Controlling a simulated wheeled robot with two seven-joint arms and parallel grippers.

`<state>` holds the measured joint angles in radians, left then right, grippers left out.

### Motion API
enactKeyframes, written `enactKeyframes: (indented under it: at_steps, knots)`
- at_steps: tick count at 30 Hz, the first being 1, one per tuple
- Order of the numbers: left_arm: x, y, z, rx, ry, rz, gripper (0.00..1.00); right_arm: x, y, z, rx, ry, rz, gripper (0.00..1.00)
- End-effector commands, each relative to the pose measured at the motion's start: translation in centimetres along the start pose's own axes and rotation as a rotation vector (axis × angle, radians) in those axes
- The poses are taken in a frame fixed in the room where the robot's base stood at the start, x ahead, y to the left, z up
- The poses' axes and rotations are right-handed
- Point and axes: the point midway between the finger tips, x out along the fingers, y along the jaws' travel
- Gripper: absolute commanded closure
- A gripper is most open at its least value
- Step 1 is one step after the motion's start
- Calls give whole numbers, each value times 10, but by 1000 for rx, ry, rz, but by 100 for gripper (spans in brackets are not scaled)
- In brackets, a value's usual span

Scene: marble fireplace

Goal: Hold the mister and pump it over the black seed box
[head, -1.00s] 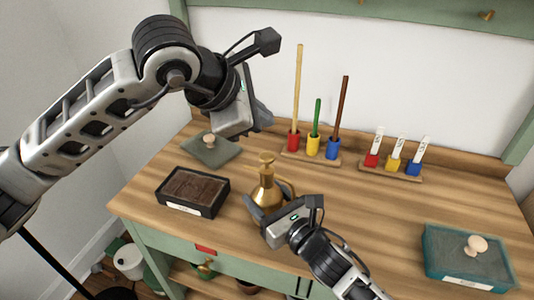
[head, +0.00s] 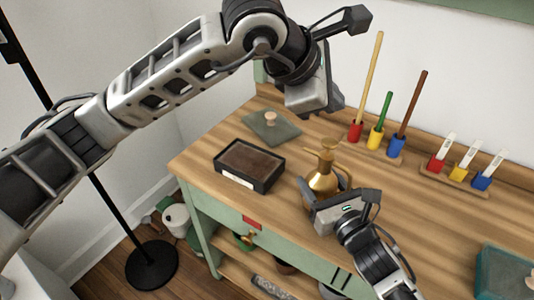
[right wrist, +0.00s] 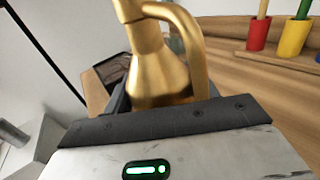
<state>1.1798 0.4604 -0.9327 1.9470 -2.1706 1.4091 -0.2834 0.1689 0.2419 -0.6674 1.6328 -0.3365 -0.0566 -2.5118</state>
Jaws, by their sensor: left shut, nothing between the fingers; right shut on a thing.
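The gold mister (head: 322,180) is upright over the wooden bench, right of the black seed box. My right gripper (head: 318,196) is shut around its body; the right wrist view shows its gold body and handle (right wrist: 165,70) close up. I cannot tell whether its base touches the bench. The black seed box (head: 249,165) is open with dark soil in it and a white label on its front; part of it shows behind the mister in the right wrist view (right wrist: 112,72). My left gripper (head: 335,98) is shut and empty, raised above the bench near its back.
A grey-green lid with a knob (head: 272,127) lies behind the box. Red, yellow and blue cups with sticks (head: 376,138) and a rack of labelled markers (head: 459,171) stand along the back. A teal box (head: 504,272) is at the right. Bench lies clear between.

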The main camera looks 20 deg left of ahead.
Motion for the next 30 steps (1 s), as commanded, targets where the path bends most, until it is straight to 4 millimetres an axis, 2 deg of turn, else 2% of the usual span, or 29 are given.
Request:
enactKeyframes:
  at_steps: [8, 9, 11, 22, 30]
  knots:
    - [0, 0, 0, 0, 0, 0, 100, 0, 0, -1, 0, 3, -1, 75]
    - [0, 0, 0, 0, 0, 0, 100, 0, 0, -1, 0, 3, -1, 31]
    - [0, 0, 0, 0, 0, 0, 100, 0, 0, -1, 0, 3, -1, 17]
    - [0, 0, 0, 0, 0, 0, 100, -6, 0, -1, -1, 2, -1, 17]
    - [0, 0, 0, 0, 0, 0, 100, -45, 0, -2, 0, 4, -1, 17]
